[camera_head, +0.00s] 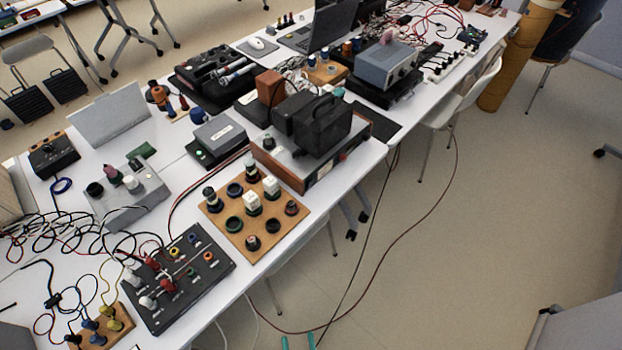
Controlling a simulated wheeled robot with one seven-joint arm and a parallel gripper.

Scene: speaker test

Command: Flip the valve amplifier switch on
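What looks like the valve amplifier (322,171) stands at the table's front edge, right of the picture's middle. Two teal tips at the bottom edge appear to be the fingers of my gripper (297,342). They stand apart with nothing visible between them, low in the picture and well away from the amplifier. The rest of the gripper is out of frame.
A wooden board with round sockets (236,222) and a black panel with knobs (180,280) lie left of the amplifier. A grey box (386,65) stands behind it. Cables hang from the table edge to the floor. The floor (450,250) at the right is mostly clear.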

